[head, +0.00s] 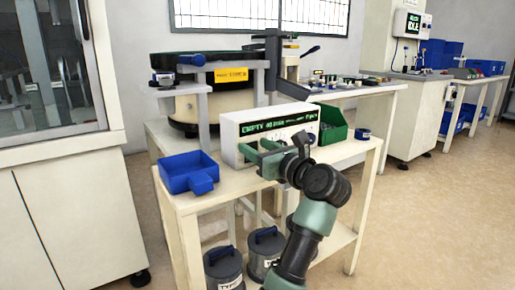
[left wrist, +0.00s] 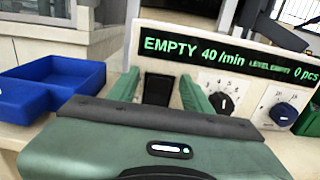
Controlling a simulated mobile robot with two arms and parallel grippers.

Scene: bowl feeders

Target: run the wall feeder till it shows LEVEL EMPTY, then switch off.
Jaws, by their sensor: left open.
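A white control box (head: 232,143) stands on the near table. Its green display (left wrist: 228,52) reads EMPTY, 40/min, LEVEL EMPTY and 0 pcs. My left gripper (head: 256,151) is open at the left part of the box's front. In the left wrist view its green fingers (left wrist: 158,78) stand on either side of a black switch (left wrist: 158,89). Contact and the switch's position cannot be told. A black knob (left wrist: 222,103) and a blue knob (left wrist: 284,113) sit to the right. A cream bowl feeder with a black rim (head: 185,105) stands behind. My right gripper is out of view.
A blue tray (head: 188,172) lies left of the box, and a green bin (head: 332,126) stands to its right. Lidded grey canisters (head: 265,252) stand below the table. A wall display (head: 411,24) reading IDLE hangs at the back right. The floor at right is clear.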

